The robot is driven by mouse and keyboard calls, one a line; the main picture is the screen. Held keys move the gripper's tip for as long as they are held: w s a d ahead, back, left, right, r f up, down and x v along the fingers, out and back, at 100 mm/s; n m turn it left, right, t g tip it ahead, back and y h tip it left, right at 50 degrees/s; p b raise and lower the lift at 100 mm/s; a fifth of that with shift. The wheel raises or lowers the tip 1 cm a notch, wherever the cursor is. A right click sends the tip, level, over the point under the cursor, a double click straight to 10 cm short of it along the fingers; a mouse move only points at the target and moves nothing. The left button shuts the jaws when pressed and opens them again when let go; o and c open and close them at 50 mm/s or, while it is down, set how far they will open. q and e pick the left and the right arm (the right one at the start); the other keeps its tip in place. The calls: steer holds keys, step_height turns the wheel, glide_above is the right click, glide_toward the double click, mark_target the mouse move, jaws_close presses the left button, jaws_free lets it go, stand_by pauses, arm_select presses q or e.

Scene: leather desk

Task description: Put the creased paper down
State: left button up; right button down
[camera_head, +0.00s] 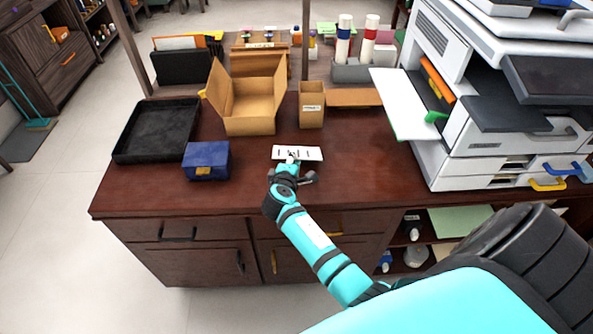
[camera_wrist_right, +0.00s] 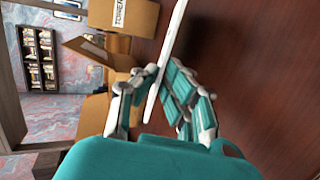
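The creased paper (camera_head: 311,153) is a small white sheet with dark marks, seen over the front middle of the desk. In the right wrist view the paper (camera_wrist_right: 168,50) shows edge-on as a thin white strip between the fingers. My right gripper (camera_head: 291,160) is shut on its near edge; in the wrist view its fingers (camera_wrist_right: 158,80) lie on both sides of the sheet. The paper seems held just above the desk top (camera_head: 370,165), but the exact gap is hard to tell. My left gripper is not in view.
A blue box (camera_head: 206,160) and a black tray (camera_head: 158,130) stand to the left. Behind are an open cardboard box (camera_head: 250,105) and a small labelled box (camera_head: 311,104). A printer (camera_head: 465,135) with a white sheet sticking out stands right. The desk around the paper is clear.

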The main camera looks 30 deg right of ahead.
steer(key=shift+f+b, duration=0.35)
steer(key=shift+f, duration=0.5)
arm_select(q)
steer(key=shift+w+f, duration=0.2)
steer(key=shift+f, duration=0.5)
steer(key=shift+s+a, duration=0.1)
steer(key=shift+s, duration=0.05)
arm_select(e)
steer(key=c, duration=1.6)
jaws_free()
steer(key=shift+c, duration=0.2)
steer(key=shift+s+a+r, duration=0.15)
steer(key=shift+a+r, duration=0.05)
steer(key=p+v, duration=0.3)
steer(key=v, duration=0.3)
steer(key=shift+s+a+r+p, duration=0.1)
steer(key=shift+s+a+p, duration=0.2)
steer(key=shift+p, duration=0.1)
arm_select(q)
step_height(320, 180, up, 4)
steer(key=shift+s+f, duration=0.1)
arm_select(e)
steer(key=shift+s+a, duration=0.15)
steer(key=shift+s, duration=0.1)
